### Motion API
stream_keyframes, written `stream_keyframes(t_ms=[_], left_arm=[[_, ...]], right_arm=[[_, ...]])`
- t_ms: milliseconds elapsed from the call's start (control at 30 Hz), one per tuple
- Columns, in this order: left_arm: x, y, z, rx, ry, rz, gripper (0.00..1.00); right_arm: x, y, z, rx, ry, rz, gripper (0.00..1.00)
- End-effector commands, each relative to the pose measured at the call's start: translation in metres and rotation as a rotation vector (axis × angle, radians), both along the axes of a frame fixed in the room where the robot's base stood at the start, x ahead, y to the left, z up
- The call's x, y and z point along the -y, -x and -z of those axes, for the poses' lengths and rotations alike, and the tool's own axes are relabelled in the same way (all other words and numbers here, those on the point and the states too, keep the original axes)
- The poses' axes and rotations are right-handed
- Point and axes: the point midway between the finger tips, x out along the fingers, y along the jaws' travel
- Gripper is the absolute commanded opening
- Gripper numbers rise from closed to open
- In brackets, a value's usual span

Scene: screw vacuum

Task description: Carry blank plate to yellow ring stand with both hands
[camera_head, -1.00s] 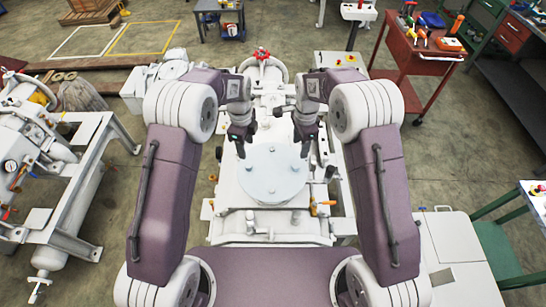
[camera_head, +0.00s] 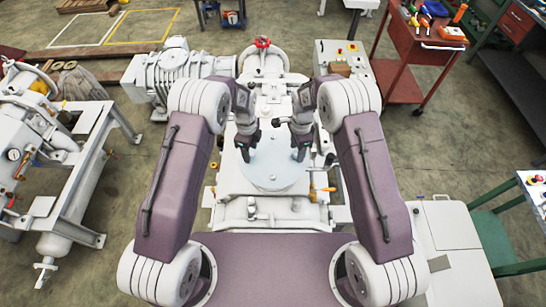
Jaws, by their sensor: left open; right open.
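The blank plate (camera_head: 273,176), a pale blue-grey disc, lies flat on the white machine (camera_head: 230,194) in front of me. My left gripper (camera_head: 247,154) is open above the plate's upper left edge. My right gripper (camera_head: 300,154) is open above its upper right edge. Both point down, and I cannot tell whether either touches the plate. A yellow outline (camera_head: 146,42) is on the floor at the far left. I cannot make out a yellow ring stand in this view.
A red valve wheel (camera_head: 262,42) tops the machine behind the plate. A grey motor unit (camera_head: 175,75) stands behind left and a frame with piping (camera_head: 95,150) at the left. A red tool cart (camera_head: 420,60) is at the right.

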Motion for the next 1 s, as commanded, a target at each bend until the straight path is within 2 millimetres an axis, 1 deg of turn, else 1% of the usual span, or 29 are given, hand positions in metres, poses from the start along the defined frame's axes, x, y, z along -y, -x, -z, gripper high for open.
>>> stream_keyframes(t_ms=[100, 367, 400, 467, 500, 567, 1000], left_arm=[[0.0000, -0.0001, 0.0061, 0.001, 0.000, 0.000, 0.50], [0.0001, -0.0003, 0.0069, 0.001, 0.000, 0.000, 0.50], [0.0001, -0.0003, 0.0069, 0.001, 0.000, 0.000, 0.44], [0.0001, -0.0003, 0.0069, 0.001, 0.000, 0.000, 0.27], [0.0001, -0.0003, 0.0068, 0.001, 0.000, 0.000, 0.16], [0.0001, -0.0002, 0.0068, 0.001, 0.000, 0.000, 0.00], [-0.0001, -0.0003, 0.0067, 0.001, 0.000, 0.000, 0.00]], right_arm=[[0.0001, 0.0003, 0.0061, -0.001, 0.000, 0.000, 0.50], [0.0000, 0.0000, 0.0069, 0.000, 0.000, 0.000, 0.50], [0.0000, 0.0000, 0.0069, 0.000, 0.000, 0.000, 0.44], [0.0000, 0.0000, 0.0068, 0.000, 0.000, 0.000, 0.27], [0.0000, 0.0000, 0.0068, 0.000, 0.000, 0.000, 0.16], [0.0000, 0.0000, 0.0068, 0.000, 0.000, 0.000, 0.00], [0.0002, -0.0002, 0.0066, 0.000, 0.000, 0.000, 0.00]])
